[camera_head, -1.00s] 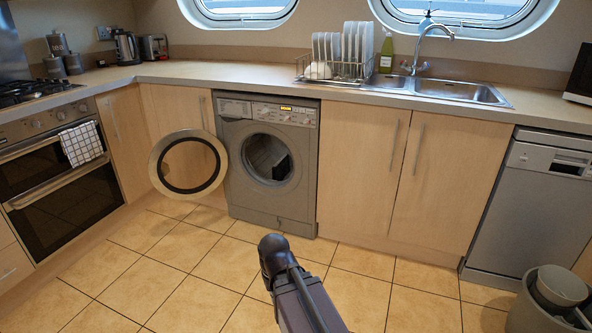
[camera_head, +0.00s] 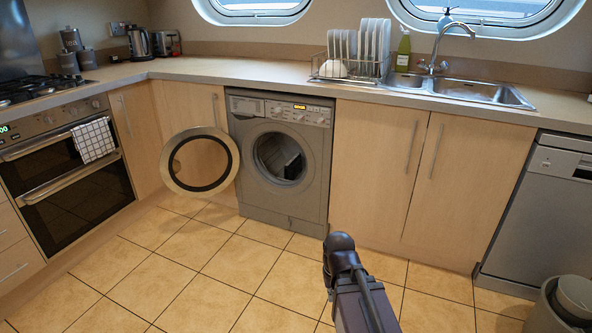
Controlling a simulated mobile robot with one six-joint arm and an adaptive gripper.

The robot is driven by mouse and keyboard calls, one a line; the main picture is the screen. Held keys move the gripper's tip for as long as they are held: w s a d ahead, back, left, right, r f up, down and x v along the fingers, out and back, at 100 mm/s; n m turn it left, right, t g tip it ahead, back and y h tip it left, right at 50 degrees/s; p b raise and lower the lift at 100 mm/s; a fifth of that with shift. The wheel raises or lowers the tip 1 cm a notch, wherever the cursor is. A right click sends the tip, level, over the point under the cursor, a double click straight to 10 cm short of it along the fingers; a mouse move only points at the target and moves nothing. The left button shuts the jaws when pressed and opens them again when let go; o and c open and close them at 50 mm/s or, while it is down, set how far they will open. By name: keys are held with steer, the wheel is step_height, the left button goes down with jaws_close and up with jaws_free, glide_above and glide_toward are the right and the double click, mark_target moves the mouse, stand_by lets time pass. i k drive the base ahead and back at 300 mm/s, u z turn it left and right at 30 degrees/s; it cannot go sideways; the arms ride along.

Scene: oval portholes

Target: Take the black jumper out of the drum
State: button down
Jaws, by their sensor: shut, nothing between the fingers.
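The washing machine (camera_head: 262,203) is grey and stands under the worktop. Its round door (camera_head: 233,172) is swung wide open to the left. The drum (camera_head: 268,147) is dark inside. A black shape, seemingly the black jumper (camera_head: 294,168), shows at the lower right of the drum opening; its outline is hard to make out. Part of my arm rises from the bottom edge, right of the machine in the picture. My gripper is not in view.
The tiled floor (camera_head: 215,262) before the machine is clear. An oven (camera_head: 70,180) stands at left, a dishwasher (camera_head: 535,215) at right. A bin (camera_head: 545,312) stands at the lower right. A dish rack (camera_head: 350,68) is on the worktop.

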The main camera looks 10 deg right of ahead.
mark_target(294, 168)
steer(key=u, duration=0.05)
steer(key=i, duration=1)
